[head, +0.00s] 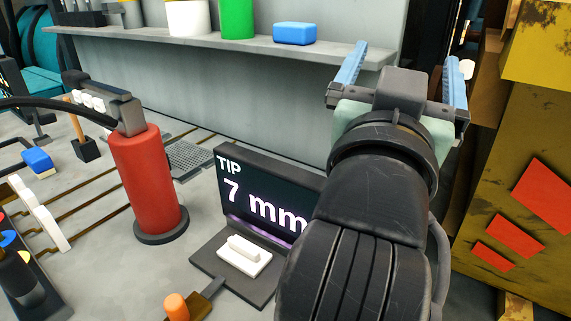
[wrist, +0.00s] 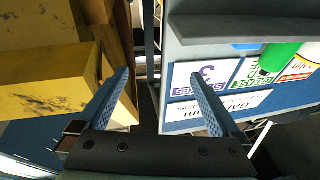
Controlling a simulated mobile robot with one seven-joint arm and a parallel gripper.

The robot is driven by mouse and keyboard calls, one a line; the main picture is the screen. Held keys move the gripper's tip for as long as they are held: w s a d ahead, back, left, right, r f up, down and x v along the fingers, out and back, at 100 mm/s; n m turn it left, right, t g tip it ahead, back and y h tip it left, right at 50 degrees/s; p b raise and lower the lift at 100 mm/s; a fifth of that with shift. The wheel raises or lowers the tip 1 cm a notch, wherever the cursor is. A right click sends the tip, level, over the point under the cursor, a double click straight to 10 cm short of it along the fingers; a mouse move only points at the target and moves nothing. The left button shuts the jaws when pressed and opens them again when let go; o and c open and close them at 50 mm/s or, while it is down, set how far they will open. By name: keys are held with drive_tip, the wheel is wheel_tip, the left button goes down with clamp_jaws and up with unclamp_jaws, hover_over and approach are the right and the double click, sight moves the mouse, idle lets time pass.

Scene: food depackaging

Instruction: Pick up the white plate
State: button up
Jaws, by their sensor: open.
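A small white plate-like piece with a raised bar (head: 244,254) lies on the dark base of a display reading "TIP 7 mm" (head: 262,200), in the head view. A white notched upright piece (head: 40,215) stands at the far left; I cannot tell which of the two is the white plate. Neither shows in the wrist view. My gripper (head: 407,54) is raised at the right, above and to the right of the display, well away from both pieces. Its blue fingers are spread with nothing between them, as the wrist view (wrist: 159,76) also shows.
A red cylinder (head: 148,185) with a black hose stands left of the display. A grey shelf (head: 200,41) holds a green cup (head: 237,18) and a blue block (head: 294,33). Yellow boxes (head: 530,130) stand close on the right. An orange-tipped handle (head: 176,306) lies in front.

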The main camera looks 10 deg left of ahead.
wheel_tip(320, 180, up, 4)
drive_tip(key=w+g+p, duration=0.3)
drive_tip(key=g+p, duration=0.1)
drive_tip(key=p, duration=0.5)
drive_tip(key=m+g+y+p, duration=0.1)
drive_tip(key=g+y+p, duration=0.2)
drive_tip(key=g+p, duration=1.1)
approach(243, 245)
drive_tip(key=f+b, duration=0.1)
drive_tip(key=w+f+g+b, duration=0.1)
drive_tip(key=b, duration=0.1)
drive_tip(key=shift+w+d+f, duration=0.1)
drive_tip(key=shift+f, duration=0.25)
drive_tip(key=shift+w+f+p, duration=0.15)
drive_tip(key=shift+f, duration=0.8)
drive_tip(key=shift+w+f+p, duration=0.1)
drive_tip(key=shift+w+f, duration=0.1)
drive_tip(key=shift+f, duration=0.8)
drive_tip(key=shift+w+f+p, duration=0.15)
drive_tip(key=shift+f, duration=0.8)
drive_tip(key=shift+c, duration=0.2)
drive_tip(key=shift+r, duration=0.15)
drive_tip(key=c, duration=1.4)
